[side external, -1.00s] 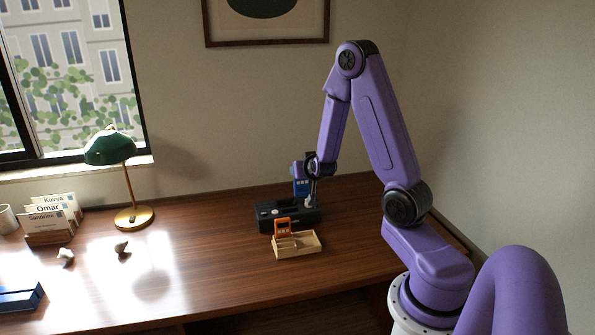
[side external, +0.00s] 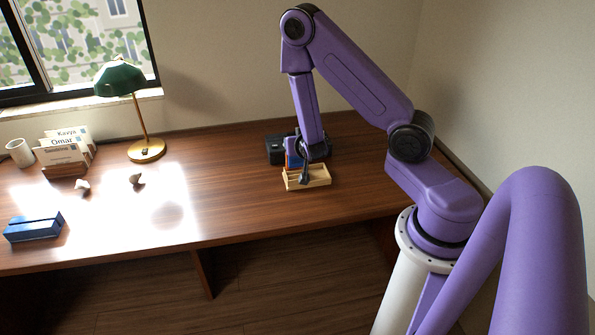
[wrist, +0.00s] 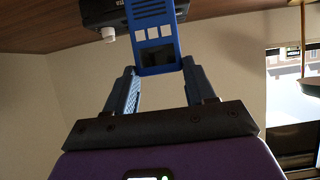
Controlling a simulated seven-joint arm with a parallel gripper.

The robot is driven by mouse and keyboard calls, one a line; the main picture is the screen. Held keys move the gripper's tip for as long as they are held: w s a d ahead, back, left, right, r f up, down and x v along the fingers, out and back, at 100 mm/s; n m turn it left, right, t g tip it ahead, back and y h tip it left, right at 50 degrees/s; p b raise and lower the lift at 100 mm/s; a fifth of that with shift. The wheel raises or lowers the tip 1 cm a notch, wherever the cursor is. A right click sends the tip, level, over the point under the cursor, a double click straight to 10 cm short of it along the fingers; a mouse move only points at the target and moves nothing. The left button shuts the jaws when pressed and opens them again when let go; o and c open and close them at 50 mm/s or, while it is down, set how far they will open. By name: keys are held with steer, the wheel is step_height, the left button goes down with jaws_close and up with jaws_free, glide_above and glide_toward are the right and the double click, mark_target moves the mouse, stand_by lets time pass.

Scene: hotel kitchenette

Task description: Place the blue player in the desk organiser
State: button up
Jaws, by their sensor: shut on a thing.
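The blue player (side external: 293,161) is upright in my gripper (side external: 303,176), which is shut on it. In the side view it is low over the left part of the desk organiser (side external: 319,180), a pale wooden tray with compartments. I cannot tell whether it touches the organiser. In the wrist view the blue player (wrist: 156,32) shows pale squares and a dark panel, between the fingertips of my gripper (wrist: 158,70). An orange player in the organiser is almost wholly hidden behind my gripper and the blue player.
A black box (side external: 276,150) stands just behind the organiser; it also shows in the wrist view (wrist: 100,12). A green lamp (side external: 121,80), a card holder (side external: 64,165), a white mug (side external: 20,153) and a blue box (side external: 34,228) are at left.

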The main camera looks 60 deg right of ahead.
mark_target(297, 160)
steer(key=shift+f, duration=3.35)
steer(key=shift+f, duration=0.1)
steer(key=o, duration=1.4)
steer(key=shift+c, duration=0.2)
